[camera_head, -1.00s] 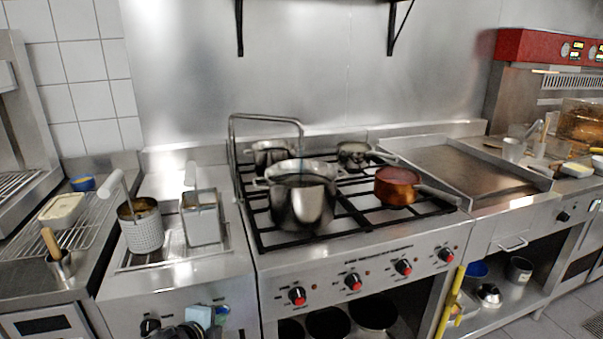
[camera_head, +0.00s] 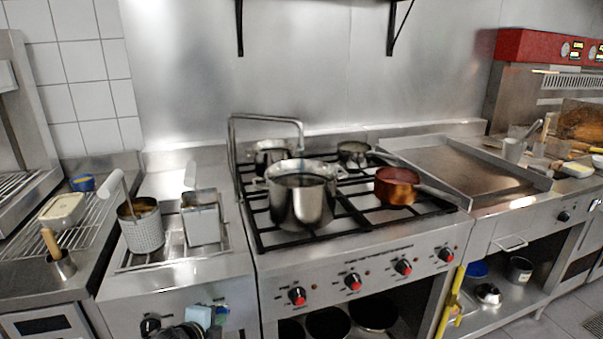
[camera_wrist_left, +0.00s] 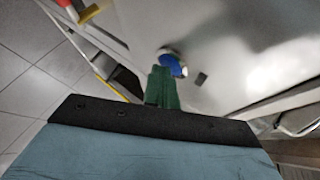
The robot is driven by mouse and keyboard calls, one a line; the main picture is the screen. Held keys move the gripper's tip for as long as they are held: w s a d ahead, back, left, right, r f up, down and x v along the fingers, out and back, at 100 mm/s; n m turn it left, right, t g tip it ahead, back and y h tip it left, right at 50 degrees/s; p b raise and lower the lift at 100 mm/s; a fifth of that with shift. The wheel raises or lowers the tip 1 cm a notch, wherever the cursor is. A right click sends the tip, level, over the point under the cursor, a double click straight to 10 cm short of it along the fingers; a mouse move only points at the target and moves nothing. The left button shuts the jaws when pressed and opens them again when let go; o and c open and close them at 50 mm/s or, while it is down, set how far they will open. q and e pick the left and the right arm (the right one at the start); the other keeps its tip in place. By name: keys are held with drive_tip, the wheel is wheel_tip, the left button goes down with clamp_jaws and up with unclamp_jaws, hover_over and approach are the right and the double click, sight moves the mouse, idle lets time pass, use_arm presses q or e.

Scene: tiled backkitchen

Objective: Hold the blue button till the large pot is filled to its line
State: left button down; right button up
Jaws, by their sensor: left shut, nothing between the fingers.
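The large pot (camera_head: 302,207) is a steel pot on the front left of the stove, under the bent tap pipe (camera_head: 268,117). Its inside looks grey; I cannot make out the water level or the line. The blue button (camera_wrist_left: 171,66) is on a steel front panel in the left wrist view. My left gripper (camera_wrist_left: 163,82) is shut and empty, its green fingertips at the button, seemingly touching it. In the head view my left gripper (camera_head: 219,315) is low, at the front panel left of the red-marked knobs. My right gripper is not in view.
A copper pan (camera_head: 397,187) stands right of the pot, with smaller pots behind. Fryer baskets (camera_head: 142,229) stand at the left. A griddle (camera_head: 460,166) lies to the right. A yellow bar (camera_head: 449,303) is below the stove's right end.

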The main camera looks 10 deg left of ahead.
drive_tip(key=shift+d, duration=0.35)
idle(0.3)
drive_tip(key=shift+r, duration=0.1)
use_arm(q)
drive_tip(key=shift+s+d+p, duration=0.45)
drive_tip(key=shift+s+p, duration=0.2)
drive_tip(key=shift+s, duration=0.15)
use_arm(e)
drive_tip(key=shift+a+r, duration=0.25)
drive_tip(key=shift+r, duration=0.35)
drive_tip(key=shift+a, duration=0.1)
